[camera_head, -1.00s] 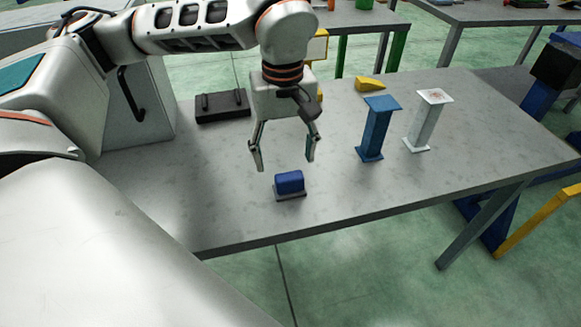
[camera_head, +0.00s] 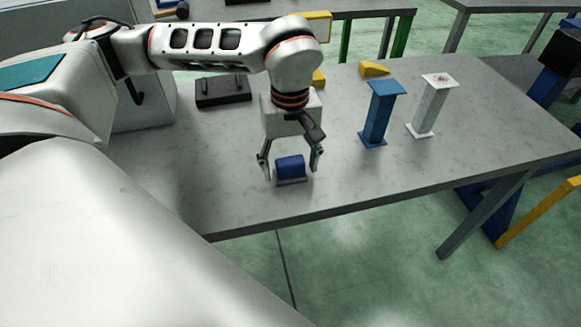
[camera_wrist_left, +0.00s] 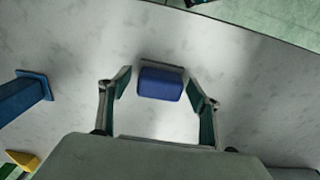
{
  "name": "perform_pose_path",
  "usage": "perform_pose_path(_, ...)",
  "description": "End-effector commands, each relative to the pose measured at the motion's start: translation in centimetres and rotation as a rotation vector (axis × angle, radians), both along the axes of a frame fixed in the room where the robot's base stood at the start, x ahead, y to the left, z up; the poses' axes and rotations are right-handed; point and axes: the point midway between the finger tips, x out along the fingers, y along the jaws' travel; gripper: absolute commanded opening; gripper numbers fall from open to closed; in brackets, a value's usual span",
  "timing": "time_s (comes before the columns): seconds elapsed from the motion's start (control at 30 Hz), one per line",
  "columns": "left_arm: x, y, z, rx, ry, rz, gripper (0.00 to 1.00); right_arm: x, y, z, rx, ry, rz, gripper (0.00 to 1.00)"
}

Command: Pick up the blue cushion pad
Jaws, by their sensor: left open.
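The blue cushion pad (camera_head: 290,167) sits on a thin grey base on the table, near its front edge. It also shows in the left wrist view (camera_wrist_left: 160,83), between and slightly beyond the fingertips. My left gripper (camera_head: 291,172) is open and low over the table, with one finger on each side of the pad. In the left wrist view the left gripper (camera_wrist_left: 160,85) shows a gap between each fingertip and the pad. My right gripper is not in view.
A blue post (camera_head: 377,113) and a white post (camera_head: 431,106) stand upright to the right. A yellow wedge (camera_head: 374,69) lies behind them. A dark block (camera_head: 222,92) lies at the back left. The grey table (camera_head: 450,165) is clear at the front right.

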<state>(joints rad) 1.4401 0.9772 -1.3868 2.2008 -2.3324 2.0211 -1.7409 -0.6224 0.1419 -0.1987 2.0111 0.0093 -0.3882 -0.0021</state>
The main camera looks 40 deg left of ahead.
Motion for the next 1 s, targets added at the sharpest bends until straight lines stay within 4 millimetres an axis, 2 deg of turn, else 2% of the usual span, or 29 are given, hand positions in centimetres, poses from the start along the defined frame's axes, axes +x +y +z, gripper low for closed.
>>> perform_pose_path(0.03,0.0,0.0,0.0,0.000,0.000,0.000,0.62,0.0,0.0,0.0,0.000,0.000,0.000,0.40)
perform_pose_path(0.2,0.0,0.0,0.0,0.000,0.000,0.000,0.18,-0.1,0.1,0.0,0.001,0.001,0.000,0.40)
perform_pose_path(0.53,0.0,0.0,0.1,0.000,-0.001,0.000,0.18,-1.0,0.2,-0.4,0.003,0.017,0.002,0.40)
perform_pose_path(0.67,0.1,0.0,0.8,0.000,-0.004,0.000,0.18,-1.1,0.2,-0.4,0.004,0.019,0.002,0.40)
perform_pose_path(0.87,0.1,0.0,3.3,0.000,-0.006,0.000,0.18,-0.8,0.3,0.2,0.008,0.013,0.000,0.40)
perform_pose_path(1.0,0.2,0.0,6.7,0.000,-0.009,0.000,0.18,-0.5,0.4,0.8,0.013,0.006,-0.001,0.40)
